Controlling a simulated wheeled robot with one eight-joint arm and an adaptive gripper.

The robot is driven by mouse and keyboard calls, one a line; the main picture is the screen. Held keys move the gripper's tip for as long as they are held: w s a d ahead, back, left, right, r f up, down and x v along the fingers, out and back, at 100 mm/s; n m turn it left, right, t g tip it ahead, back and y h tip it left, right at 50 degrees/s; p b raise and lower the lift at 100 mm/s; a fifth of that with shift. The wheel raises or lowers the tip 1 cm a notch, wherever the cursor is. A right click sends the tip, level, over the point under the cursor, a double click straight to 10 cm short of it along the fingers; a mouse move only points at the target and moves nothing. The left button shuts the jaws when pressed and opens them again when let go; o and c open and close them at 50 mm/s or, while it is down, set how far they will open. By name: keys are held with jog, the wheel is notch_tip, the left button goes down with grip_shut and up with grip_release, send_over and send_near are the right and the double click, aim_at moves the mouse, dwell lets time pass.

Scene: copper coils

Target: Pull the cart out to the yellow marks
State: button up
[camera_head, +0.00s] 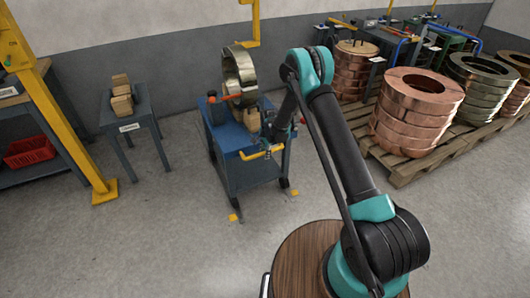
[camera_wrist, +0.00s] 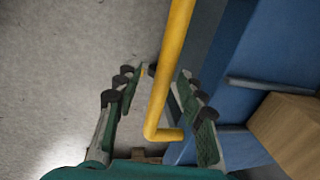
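The blue cart (camera_head: 240,168) stands on dark wheels near the grey wall in the head view. A yellow handle (camera_head: 262,153) sticks out from its front; the handle also runs through the middle of the wrist view (camera_wrist: 172,75). Two yellow marks lie on the floor, one by the cart's front left wheel (camera_head: 233,217) and one to the right of its front (camera_head: 295,193). My gripper (camera_wrist: 157,75) is open, with its fingers on either side of the handle and gaps visible between. In the head view it is small and partly hidden beside the handle.
A metal coil (camera_head: 238,72) and wooden blocks (camera_head: 250,118) sit on the cart. A small table (camera_head: 132,120) and a yellow post (camera_head: 62,120) stand to the left. A pallet (camera_head: 405,172) with copper coils (camera_head: 415,115) is to the right. The floor before the cart is open.

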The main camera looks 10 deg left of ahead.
jog(key=shift+r, duration=0.1)
notch_tip(320, 180, up, 12)
jog(key=s+d, duration=0.1)
jog(key=shift+s+d+f, duration=0.15)
jog(key=shift+s+f, duration=0.05)
jog(key=shift+s, duration=0.2)
dwell(0.4)
